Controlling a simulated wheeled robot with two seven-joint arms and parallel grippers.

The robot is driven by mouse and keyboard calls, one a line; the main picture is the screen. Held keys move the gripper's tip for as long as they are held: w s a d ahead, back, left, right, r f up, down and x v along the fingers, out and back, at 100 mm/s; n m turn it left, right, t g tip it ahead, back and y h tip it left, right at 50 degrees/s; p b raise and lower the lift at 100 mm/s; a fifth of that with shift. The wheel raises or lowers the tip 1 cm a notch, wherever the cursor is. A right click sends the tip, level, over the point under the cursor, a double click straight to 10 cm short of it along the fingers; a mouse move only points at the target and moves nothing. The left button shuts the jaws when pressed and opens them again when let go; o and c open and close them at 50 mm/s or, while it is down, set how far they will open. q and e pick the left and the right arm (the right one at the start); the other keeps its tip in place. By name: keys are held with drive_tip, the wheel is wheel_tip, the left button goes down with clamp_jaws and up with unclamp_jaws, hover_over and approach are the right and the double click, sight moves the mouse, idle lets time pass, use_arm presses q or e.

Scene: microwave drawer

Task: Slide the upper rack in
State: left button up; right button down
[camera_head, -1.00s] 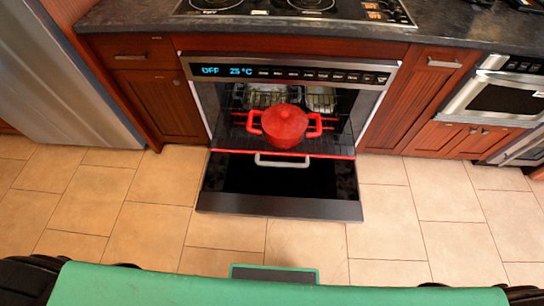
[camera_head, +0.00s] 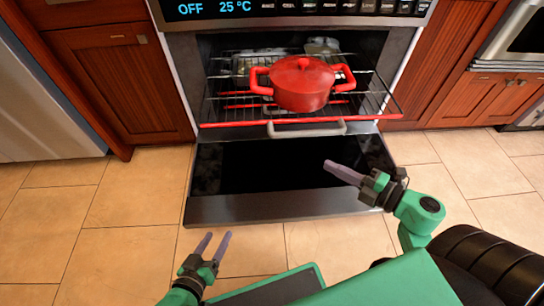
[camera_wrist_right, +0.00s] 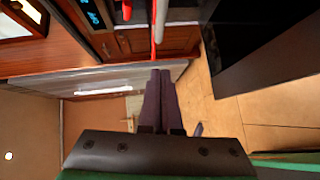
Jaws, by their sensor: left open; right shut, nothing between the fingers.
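The upper rack (camera_head: 385,104) is slid part way out of the oven; its front edge is a red bar, with a grey handle (camera_head: 270,130) just below it. A red lidded pot (camera_head: 303,88) stands on the rack. My right gripper (camera_head: 330,165) is shut and empty, over the open door, in front of and below the handle. In the right wrist view its fingers (camera_wrist_right: 160,72) lie together, with the red bar (camera_wrist_right: 153,40) beyond the tips. My left gripper (camera_head: 213,236) is open and empty, low over the floor, left of and in front of the door.
The oven door (camera_head: 290,207) is folded down flat in front of the cavity. Another red bar, apparently of a lower rack, shows deeper inside. Wooden cabinets (camera_head: 110,85) flank the oven, and a steel fridge (camera_head: 40,100) stands left. The tiled floor is clear.

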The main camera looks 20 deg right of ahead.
drive_tip(key=b, duration=0.2)
approach(290, 136)
drive_tip(key=a, duration=0.4)
drive_tip(key=w, duration=0.1)
drive_tip(key=w+b, duration=0.1)
drive_tip(key=w, duration=0.1)
drive_tip(key=w+f, duration=0.1)
drive_tip(key=w, duration=0.1)
drive_tip(key=shift+d, duration=0.4)
use_arm(q)
drive_tip(key=shift+t, duration=0.4)
drive_tip(key=f, duration=0.4)
drive_tip(key=shift+d, duration=0.25)
use_arm(e)
drive_tip(key=shift+w, duration=0.1)
